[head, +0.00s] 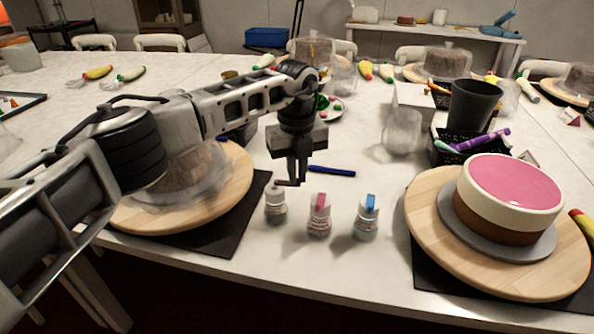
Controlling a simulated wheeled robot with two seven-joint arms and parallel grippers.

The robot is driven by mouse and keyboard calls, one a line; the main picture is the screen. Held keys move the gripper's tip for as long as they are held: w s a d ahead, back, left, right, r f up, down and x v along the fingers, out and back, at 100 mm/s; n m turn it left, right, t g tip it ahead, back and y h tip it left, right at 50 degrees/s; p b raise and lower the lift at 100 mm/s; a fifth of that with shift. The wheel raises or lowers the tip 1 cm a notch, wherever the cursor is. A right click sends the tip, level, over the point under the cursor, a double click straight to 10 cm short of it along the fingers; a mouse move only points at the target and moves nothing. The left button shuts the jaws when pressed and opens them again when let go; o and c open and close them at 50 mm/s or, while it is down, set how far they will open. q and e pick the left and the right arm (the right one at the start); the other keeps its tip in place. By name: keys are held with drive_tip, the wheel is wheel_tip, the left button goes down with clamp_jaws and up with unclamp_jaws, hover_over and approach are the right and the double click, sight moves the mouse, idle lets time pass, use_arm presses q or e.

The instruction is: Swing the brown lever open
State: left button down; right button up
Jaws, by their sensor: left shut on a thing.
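Three small bottles stand in a row near the table's front edge. The left bottle (275,204) is whitish and has the brown lever (286,183) at its top, pointing right. The middle bottle (319,220) has a pink lever (320,201). The right bottle (367,221) has a blue lever (371,202). My left gripper (292,181) points down at the left bottle's top, with its fingertips shut on the brown lever. The fingers partly cover the lever. My right gripper is out of view.
A wooden turntable (239,184) with a clear dome stands left, partly behind my left arm. A pink-topped cake (511,190) sits on a turntable at right. A blue pen (331,171) lies behind the bottles. A black basket (451,152) and dark cup (473,106) stand at right.

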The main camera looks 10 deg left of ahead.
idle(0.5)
use_arm(q)
drive_tip(key=c, duration=1.5)
unclamp_jaws()
wheel_tip(320, 180, up, 16)
drive_tip(key=shift+a, duration=0.1)
